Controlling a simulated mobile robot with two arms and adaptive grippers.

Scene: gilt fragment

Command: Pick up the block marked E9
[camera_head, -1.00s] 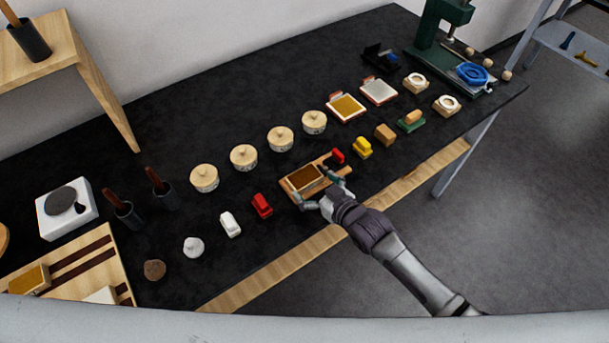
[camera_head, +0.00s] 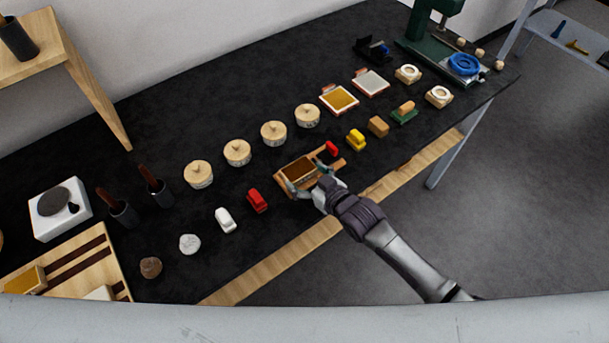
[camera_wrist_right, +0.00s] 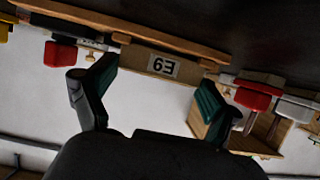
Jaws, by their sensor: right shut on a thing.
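The block marked E9 (camera_head: 298,168) is a wooden block with a dark brown top, at the wooden board (camera_head: 283,191) near the table's front edge. In the right wrist view, which is upside down, its pale side (camera_wrist_right: 135,60) carries the E9 label (camera_wrist_right: 163,66). My right gripper (camera_head: 312,184) is shut on the block, with one finger at each end of it. The gripper also shows in the wrist view (camera_wrist_right: 155,98). I cannot tell whether the block is clear of the board. My left gripper is not in view.
A small red item (camera_head: 331,148) stands close beside the board. A red block (camera_head: 257,200) and a white block (camera_head: 225,220) are to the left, a yellow one (camera_head: 356,139) to the right. Several round lidded pots (camera_head: 274,133) stand behind.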

